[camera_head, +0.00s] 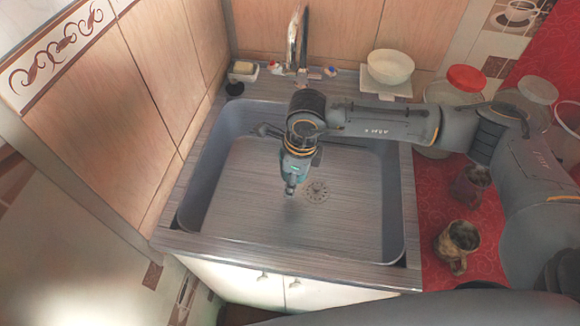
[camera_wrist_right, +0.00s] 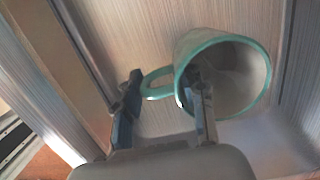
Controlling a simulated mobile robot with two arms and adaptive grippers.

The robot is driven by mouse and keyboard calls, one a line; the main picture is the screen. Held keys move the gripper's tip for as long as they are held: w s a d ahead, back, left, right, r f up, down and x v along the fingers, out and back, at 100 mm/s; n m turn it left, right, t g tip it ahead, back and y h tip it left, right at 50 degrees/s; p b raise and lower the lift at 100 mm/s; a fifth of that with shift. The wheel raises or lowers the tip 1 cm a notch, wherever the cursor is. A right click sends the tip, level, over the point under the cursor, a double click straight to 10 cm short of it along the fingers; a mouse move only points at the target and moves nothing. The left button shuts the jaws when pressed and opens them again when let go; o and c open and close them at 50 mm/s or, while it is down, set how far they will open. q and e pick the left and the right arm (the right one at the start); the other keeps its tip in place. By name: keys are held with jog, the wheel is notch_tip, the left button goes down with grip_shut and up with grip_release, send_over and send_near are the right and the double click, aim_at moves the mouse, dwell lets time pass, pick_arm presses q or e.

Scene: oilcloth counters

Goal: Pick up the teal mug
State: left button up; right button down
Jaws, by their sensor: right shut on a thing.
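The teal mug (camera_wrist_right: 222,70) shows in the right wrist view, tilted with its open mouth toward the camera and its handle to the left. My right gripper (camera_wrist_right: 165,95) is shut on the mug, with one finger at its rim and reaching into the mouth and the other beyond the handle. In the head view the right gripper (camera_head: 291,187) hangs over the sink basin. My left gripper is not in view.
The sink basin (camera_head: 245,205) is otherwise empty. A faucet (camera_head: 297,40) stands behind it, with a soap dish (camera_head: 243,70) and a white bowl (camera_head: 390,66) along the back. A patterned mug (camera_head: 458,243), a brown mug (camera_head: 470,184) and jars stand on the red counter at right.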

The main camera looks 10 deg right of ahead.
jog(key=shift+s+a+r+p, duration=0.1)
jog(key=shift+s+r+p, duration=0.2)
jog(key=shift+s, duration=0.5)
jog(key=shift+s+a+r+p, duration=0.1)
jog(key=shift+s+r, duration=0.35)
jog(key=shift+s, duration=0.3)
jog(key=shift+s+a+r+p, duration=0.15)
jog(key=shift+s+r, duration=0.2)
jog(key=shift+s, duration=0.45)
jog(key=shift+s, duration=0.1)
jog(key=shift+r, duration=0.1)
dwell(1.4)
